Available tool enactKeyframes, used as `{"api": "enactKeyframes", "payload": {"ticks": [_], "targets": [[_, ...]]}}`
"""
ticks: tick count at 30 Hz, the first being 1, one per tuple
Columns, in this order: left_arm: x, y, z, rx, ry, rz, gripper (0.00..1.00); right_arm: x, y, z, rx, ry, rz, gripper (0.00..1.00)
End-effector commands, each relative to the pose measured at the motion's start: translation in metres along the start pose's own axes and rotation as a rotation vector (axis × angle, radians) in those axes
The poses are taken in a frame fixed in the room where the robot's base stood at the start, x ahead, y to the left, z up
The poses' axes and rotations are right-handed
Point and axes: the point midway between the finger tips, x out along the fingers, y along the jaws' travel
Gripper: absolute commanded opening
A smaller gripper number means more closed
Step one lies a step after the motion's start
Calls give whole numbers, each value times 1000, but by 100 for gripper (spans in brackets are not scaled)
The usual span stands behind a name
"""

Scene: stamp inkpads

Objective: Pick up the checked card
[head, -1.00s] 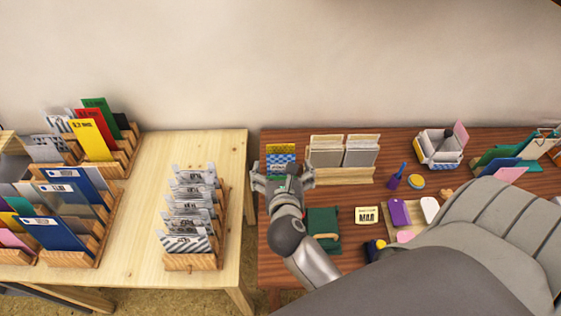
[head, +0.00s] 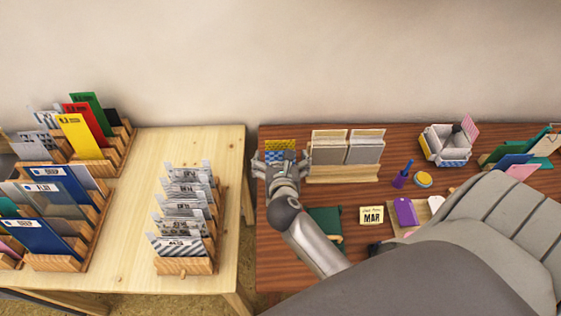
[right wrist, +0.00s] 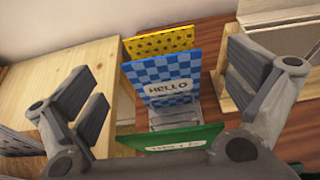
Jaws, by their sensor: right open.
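The checked card, blue and light blue with the word HELLO, stands upright in the right wrist view (right wrist: 162,72). A yellow patterned card (right wrist: 160,43) stands behind it and a green card (right wrist: 172,139) stands in front. In the head view only part of the checked card (head: 281,155) shows past my right gripper (head: 281,164). The right gripper is open, its fingers spread to either side of the cards with gaps between. It also shows in the right wrist view (right wrist: 167,95). The card's lower part is partly hidden by the green card. My left gripper is not in view.
A wooden rack with grey cards (head: 343,172) stands close to the right of the gripper. A dark green item (head: 325,222) and a MAR block (head: 371,216) lie nearer. A light table with card racks (head: 187,265) is left, across a gap.

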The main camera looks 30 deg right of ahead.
Motion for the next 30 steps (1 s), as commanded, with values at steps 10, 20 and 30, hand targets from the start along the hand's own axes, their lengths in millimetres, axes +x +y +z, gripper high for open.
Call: {"api": "enactKeyframes", "payload": {"ticks": [10, 20, 30], "targets": [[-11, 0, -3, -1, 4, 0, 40, 41, 0, -1, -4, -1, -1, 100], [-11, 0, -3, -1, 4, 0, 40, 50, 0, -2, -1, 0, -1, 100], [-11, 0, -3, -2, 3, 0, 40, 49, 0, -2, -1, 0, -1, 70]]}}
